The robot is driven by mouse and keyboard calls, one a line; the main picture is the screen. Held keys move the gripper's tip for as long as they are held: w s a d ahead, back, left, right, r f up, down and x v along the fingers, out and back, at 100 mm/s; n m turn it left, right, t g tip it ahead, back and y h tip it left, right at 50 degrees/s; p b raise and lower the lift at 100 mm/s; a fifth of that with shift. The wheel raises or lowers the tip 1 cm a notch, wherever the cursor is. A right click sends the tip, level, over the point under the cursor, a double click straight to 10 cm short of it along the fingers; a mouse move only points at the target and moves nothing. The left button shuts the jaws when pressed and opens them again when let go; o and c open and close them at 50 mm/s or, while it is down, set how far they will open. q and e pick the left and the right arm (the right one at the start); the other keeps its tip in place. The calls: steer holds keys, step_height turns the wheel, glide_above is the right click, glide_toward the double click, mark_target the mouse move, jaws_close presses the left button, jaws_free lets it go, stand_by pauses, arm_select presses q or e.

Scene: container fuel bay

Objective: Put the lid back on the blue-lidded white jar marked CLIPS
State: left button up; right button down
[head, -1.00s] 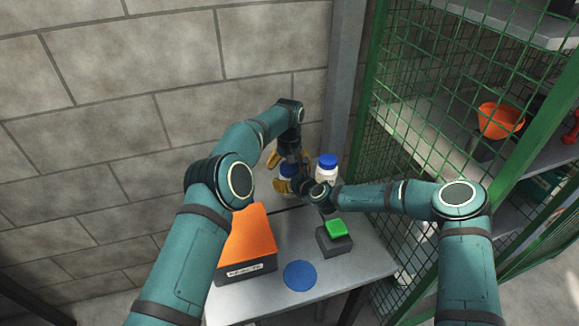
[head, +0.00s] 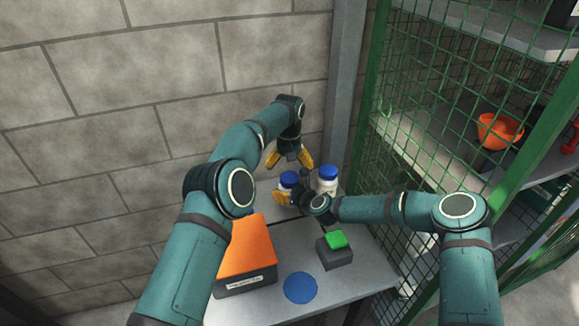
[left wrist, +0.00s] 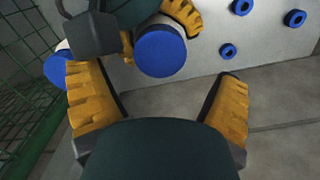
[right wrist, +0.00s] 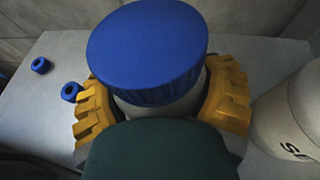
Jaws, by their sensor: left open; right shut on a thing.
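A white jar with a blue lid (head: 288,179) is held in my right gripper (head: 284,197). Its yellow fingers close on the jar's white sides below the lid. In the right wrist view the lid (right wrist: 147,45) sits on top of the jar and looks roughly level; whether it is fully seated I cannot tell. No marking shows on this jar. My left gripper (head: 290,164) is open and empty, above and behind the lid, apart from it. In the left wrist view the lid (left wrist: 162,52) lies beyond its spread fingers.
A second white jar (head: 328,186) with a blue lid stands close right, its lettering partly visible. Small blue rings (left wrist: 294,18) lie on the table. Nearer are an orange-topped box (head: 246,247), a dark block with a green top (head: 336,241) and a blue disc (head: 300,288). Green mesh (head: 400,130) bounds the right.

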mark_target(290, 177)
arm_select(q)
step_height(290, 177, up, 4)
steer(key=n, duration=0.4)
steer(key=shift+f+n, duration=0.25)
steer(key=shift+n, duration=0.15)
steer(key=shift+f, duration=0.1)
steer(key=shift+f, duration=3.95)
steer(key=c, duration=1.3)
steer(key=m, duration=0.3)
